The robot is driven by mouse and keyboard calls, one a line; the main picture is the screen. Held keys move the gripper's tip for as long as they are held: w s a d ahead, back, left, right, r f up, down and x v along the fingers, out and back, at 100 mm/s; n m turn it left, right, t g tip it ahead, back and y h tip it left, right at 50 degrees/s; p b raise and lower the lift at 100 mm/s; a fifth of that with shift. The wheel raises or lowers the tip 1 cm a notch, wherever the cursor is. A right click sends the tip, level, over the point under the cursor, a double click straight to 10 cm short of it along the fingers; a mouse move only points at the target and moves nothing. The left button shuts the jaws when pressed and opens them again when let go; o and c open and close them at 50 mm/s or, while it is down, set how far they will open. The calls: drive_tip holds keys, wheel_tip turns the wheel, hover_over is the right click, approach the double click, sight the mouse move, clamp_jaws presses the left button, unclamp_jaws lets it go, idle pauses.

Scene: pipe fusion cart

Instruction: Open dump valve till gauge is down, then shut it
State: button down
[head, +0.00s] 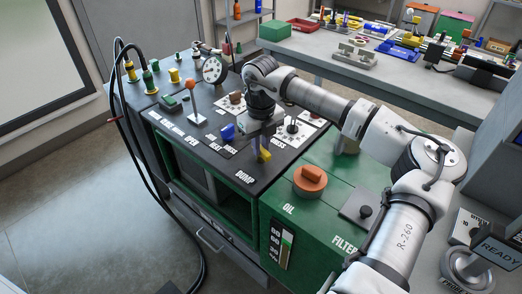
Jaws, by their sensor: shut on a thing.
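The dump valve's yellow handle (264,155) is on the black top panel of the cart, just behind the white DUMP label (245,177). My gripper (262,146) points down at it and is shut on it. The fingers and the gripper body hide part of the handle, so I cannot tell how far it is turned. The round white-faced gauge (214,70) stands upright at the back of the panel, left of my arm. Its face shows, but its needle is too small to read.
A blue lever (228,132) stands close left of my gripper, and an orange-topped lever (190,86) farther back. An orange oil cap (311,179) sits on the green housing to the right. Black hoses (127,120) hang over the left side. A cluttered bench (345,72) stands behind.

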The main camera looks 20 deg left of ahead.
drive_tip(key=shift+n+b, duration=0.7)
drive_tip(key=shift+n, duration=0.8)
drive_tip(key=c, duration=1.4)
unclamp_jaws()
drive_tip(key=shift+o, duration=0.2)
wheel_tip(320, 180, up, 14)
drive_tip(key=b, duration=0.1)
drive_tip(key=shift+f, duration=0.1)
